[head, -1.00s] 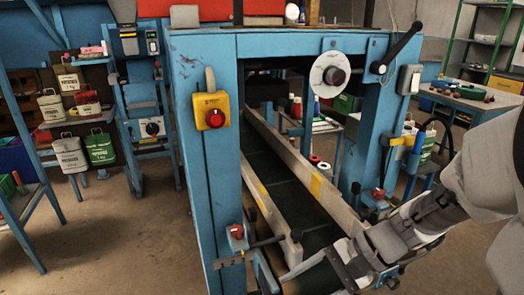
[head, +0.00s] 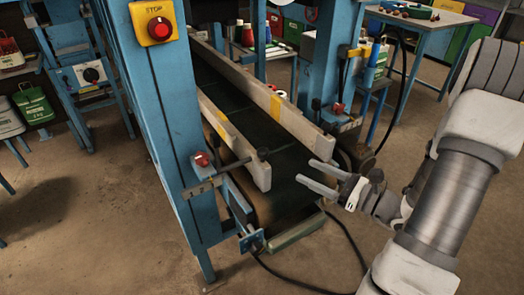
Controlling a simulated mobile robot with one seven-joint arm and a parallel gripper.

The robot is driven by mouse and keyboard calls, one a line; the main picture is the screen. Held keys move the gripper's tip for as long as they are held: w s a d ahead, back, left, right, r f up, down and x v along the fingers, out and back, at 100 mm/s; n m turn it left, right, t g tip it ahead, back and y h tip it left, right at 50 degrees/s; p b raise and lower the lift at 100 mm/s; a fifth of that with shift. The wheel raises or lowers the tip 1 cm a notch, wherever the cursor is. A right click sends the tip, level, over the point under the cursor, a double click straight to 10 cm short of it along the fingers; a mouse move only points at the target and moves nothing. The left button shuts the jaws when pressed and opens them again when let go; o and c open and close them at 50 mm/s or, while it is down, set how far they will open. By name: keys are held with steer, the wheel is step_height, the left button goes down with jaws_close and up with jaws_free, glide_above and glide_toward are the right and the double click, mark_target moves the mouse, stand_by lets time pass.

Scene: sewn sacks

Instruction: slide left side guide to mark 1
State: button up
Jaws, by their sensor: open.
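The left side guide (head: 232,137) is a long pale rail with a yellow patch, standing along the left edge of the dark green conveyor belt (head: 266,133). A dark rod with a knob (head: 262,154) reaches its near end from a bracket with a red knob (head: 201,160) on the blue left post. A small scale (head: 203,188) lies by that bracket; its marks are too small to read. The right side guide (head: 279,107) runs along the belt's other edge. My gripper (head: 309,174) is open and empty over the belt's near end, right of the left guide and apart from it.
The blue machine frame (head: 177,110) carries a yellow stop box with a red button (head: 157,29). A right bracket with a red knob (head: 338,108) sits on the right post. A black cable (head: 330,278) lies on the floor. Floor at the lower left is clear.

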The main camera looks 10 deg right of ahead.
mark_target(267, 152)
steer(key=b+x, duration=0.1)
steer(key=x, duration=1.4)
steer(key=shift+a, duration=0.1)
steer(key=shift+c, duration=0.3)
jaws_close()
stand_by(0.4)
